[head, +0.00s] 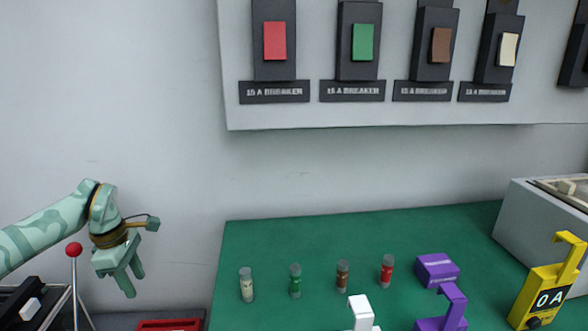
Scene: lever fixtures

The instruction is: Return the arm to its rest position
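My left arm comes in from the left, painted in pale and darker green patches. Its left gripper (134,284) hangs with the fingers pointing down, in front of the bare grey wall. Its two fingers stand apart, with nothing seen between them. The gripper is to the right of a lever with a red ball knob (74,250) and not touching it as far as I can see. My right arm and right gripper are not in view.
A green mat (245,235) holds several small fuses, a purple block (437,269) and a yellow meter (545,297) marked 0 A. A breaker panel (300,115) hangs above. A grey box (520,235) stands at right. A red tray edge (170,325) shows below the gripper.

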